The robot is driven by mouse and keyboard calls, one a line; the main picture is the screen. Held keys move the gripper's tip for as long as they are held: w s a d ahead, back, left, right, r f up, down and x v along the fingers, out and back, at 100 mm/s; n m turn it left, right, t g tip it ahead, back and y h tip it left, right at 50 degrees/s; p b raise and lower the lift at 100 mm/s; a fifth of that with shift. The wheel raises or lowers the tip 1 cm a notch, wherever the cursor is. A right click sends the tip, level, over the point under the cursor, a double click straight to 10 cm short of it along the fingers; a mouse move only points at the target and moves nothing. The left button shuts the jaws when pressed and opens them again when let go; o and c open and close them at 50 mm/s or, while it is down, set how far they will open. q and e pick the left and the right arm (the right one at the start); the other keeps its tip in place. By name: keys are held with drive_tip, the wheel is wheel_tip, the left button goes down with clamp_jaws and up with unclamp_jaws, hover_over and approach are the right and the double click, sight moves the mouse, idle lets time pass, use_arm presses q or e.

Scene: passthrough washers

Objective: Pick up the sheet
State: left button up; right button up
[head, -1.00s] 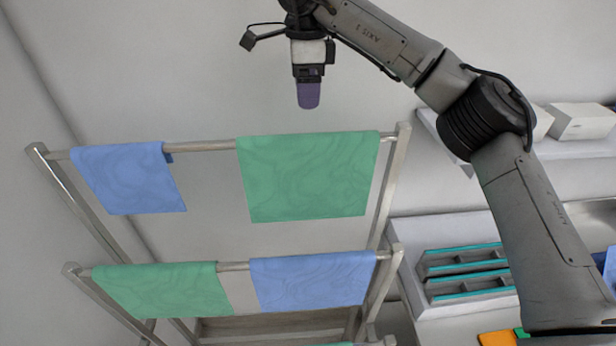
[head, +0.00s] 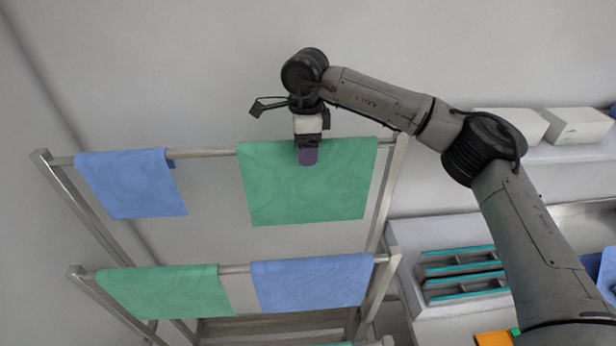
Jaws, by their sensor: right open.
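Several sheets hang over the bars of a metal rack (head: 210,152). A green sheet (head: 305,198) hangs on the right of the upper bar, and a blue sheet (head: 130,185) on its left. On the lower bar hang another green sheet (head: 165,292) at left and another blue sheet (head: 312,282) at right. My right gripper (head: 307,157) points down with purple fingertips, in front of or at the top edge of the upper green sheet. It is open; whether its fingers straddle the cloth cannot be told. My left gripper is out of view.
A white shelf with white boxes (head: 577,126) is on the wall at right. Below it, a white counter holds dark trays with teal edges (head: 460,272). An orange item (head: 493,338) and a blue item (head: 606,272) sit at the lower right. The wall above the rack is clear.

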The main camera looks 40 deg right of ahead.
drive_tip(key=shift+f, duration=0.6)
drive_tip(key=c, duration=1.2)
